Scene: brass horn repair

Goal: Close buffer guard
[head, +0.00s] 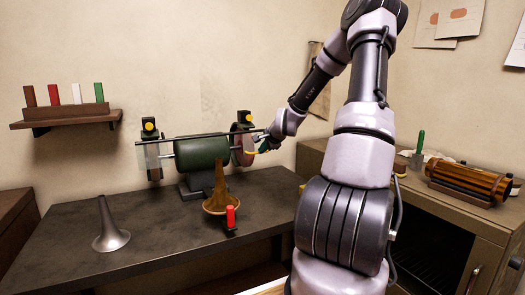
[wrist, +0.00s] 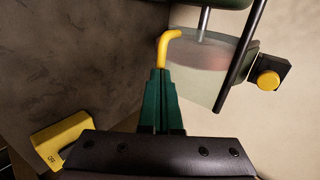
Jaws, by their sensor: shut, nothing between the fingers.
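The bench buffer (head: 202,152) has a green body and stands on the dark workbench near the wall. A reddish wheel (head: 243,146) is at its right end. In the wrist view, the clear guard (wrist: 220,82) overlaps a pale, blurred wheel face, and its bent yellow handle (wrist: 165,45) sticks out on the left. My gripper (head: 262,145) is at the buffer's right end. Its green fingers (wrist: 159,75) are shut and empty, with the tips at the lower end of the yellow handle. Whether they touch it, and how far the guard is open, I cannot tell.
A rod (head: 200,137) runs across the buffer's top. A black block with a yellow knob (wrist: 268,80) is beside the guard. A brown horn bell (head: 219,200), a red-handled tool (head: 230,217) and a silver bell (head: 109,235) stand in front. The bench's front middle is clear.

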